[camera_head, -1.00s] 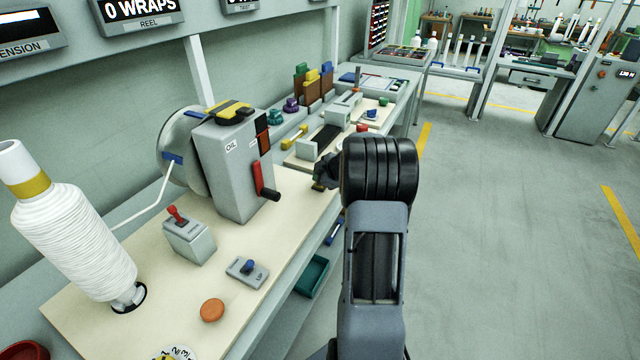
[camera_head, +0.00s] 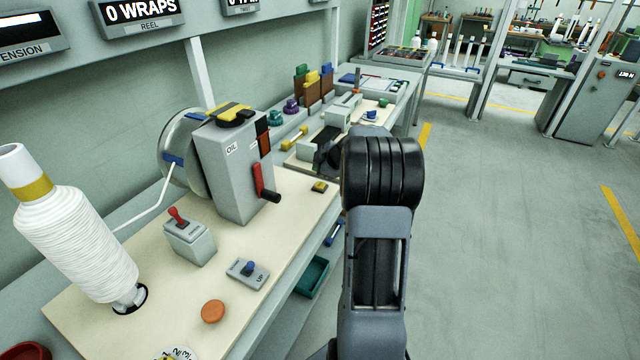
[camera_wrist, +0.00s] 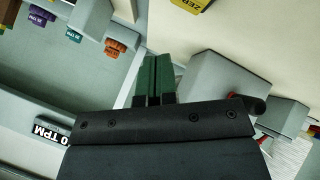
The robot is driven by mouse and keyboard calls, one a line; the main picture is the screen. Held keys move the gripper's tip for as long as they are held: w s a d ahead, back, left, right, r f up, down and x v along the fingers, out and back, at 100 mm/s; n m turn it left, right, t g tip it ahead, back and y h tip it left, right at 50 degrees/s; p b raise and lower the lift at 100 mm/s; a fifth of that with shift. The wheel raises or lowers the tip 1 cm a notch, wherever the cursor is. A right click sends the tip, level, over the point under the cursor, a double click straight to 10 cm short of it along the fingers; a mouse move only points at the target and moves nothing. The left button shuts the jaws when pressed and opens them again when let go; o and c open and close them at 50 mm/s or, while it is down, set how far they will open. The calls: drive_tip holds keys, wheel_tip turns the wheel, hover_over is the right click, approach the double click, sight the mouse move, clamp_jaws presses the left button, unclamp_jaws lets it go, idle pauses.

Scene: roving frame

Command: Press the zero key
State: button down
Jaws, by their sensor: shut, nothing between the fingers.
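The zero key (camera_head: 320,187) is a small yellow-topped key on the pale board, to the right of the grey gearbox with the red-handled crank. In the wrist view it shows at the top edge (camera_wrist: 192,4), cut off by the frame, with the letters "ZER" on its yellow face. My gripper (camera_wrist: 155,58) is shut, its two green fingers side by side with nothing between them. It is apart from the key. In the head view my gripper is a dark shape (camera_head: 325,158) beyond the key, partly hidden by my black wrist joint.
The grey gearbox (camera_head: 232,175) and its crank (camera_head: 266,188) stand close left of the key. A toggle box (camera_head: 190,240), an UP switch (camera_head: 247,272), an orange button (camera_head: 213,311) and a white thread cone (camera_head: 75,240) are nearer. A display (camera_head: 138,10) reads 0 WRAPS.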

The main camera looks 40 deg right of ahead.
drive_tip(key=shift+r, duration=0.9)
